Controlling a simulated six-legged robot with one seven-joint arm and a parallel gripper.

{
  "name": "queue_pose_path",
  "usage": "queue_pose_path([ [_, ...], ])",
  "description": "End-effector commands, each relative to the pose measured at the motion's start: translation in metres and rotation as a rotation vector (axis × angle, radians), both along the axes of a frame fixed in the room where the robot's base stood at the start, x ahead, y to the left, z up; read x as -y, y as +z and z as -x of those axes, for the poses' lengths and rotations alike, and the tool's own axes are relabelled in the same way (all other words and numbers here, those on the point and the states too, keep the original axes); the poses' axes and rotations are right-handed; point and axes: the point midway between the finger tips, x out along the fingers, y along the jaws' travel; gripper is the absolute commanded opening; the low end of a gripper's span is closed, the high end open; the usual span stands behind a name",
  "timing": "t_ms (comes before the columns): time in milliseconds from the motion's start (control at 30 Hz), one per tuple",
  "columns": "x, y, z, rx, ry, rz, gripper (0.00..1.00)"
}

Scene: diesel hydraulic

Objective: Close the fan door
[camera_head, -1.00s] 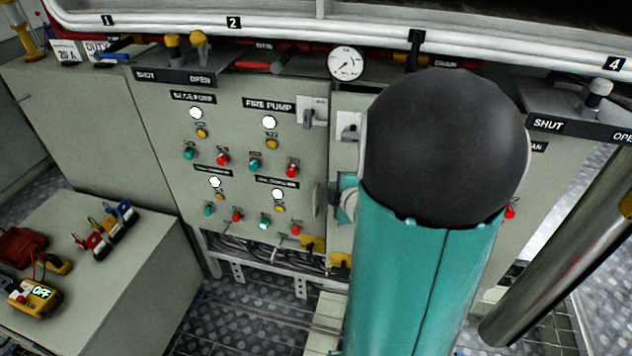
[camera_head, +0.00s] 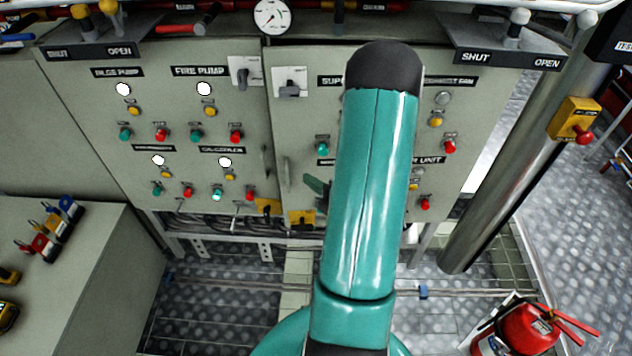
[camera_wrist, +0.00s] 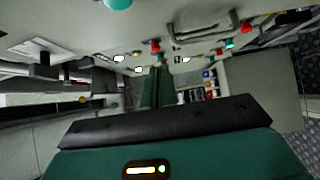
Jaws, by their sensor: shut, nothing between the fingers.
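The fan door (camera_head: 290,125) is the pale grey-green right cabinet door in the head view, with a partly covered "SUP..." label and an "...ST FAN" label. Its vertical handle (camera_head: 286,172) is near its left edge. My arm covers the middle of the door. I cannot tell how far it stands open; a dark line runs along its top edge. My gripper (camera_wrist: 157,75) is shut and empty in the wrist view, its dark green fingers pointing along the panel. In the head view only a teal part shows left of my arm, right of the handle.
The left cabinet door (camera_head: 215,120) carries pump switches and its own handle. A steel pole (camera_head: 510,150) with a yellow box (camera_head: 575,119) stands at right. A red extinguisher (camera_head: 530,328) is at lower right. A bench (camera_head: 110,255) stands at left.

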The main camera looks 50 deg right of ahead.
Motion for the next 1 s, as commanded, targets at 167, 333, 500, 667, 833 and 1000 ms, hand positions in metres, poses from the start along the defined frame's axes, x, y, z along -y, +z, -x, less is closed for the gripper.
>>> queue_pose_path([
  [167,0.001,0.000,-0.037,0.001,0.002,0.000,0.00],
  [333,0.004,0.000,-0.069,0.001,0.000,0.001,0.00],
  [500,0.025,0.000,-0.084,0.000,-0.001,0.000,0.00],
  [667,0.032,0.000,-0.091,-0.001,-0.001,-0.001,0.00],
  [833,0.032,0.000,-0.091,-0.002,-0.001,-0.002,0.00],
  [1000,0.033,0.000,-0.092,-0.001,-0.002,-0.001,0.00],
])
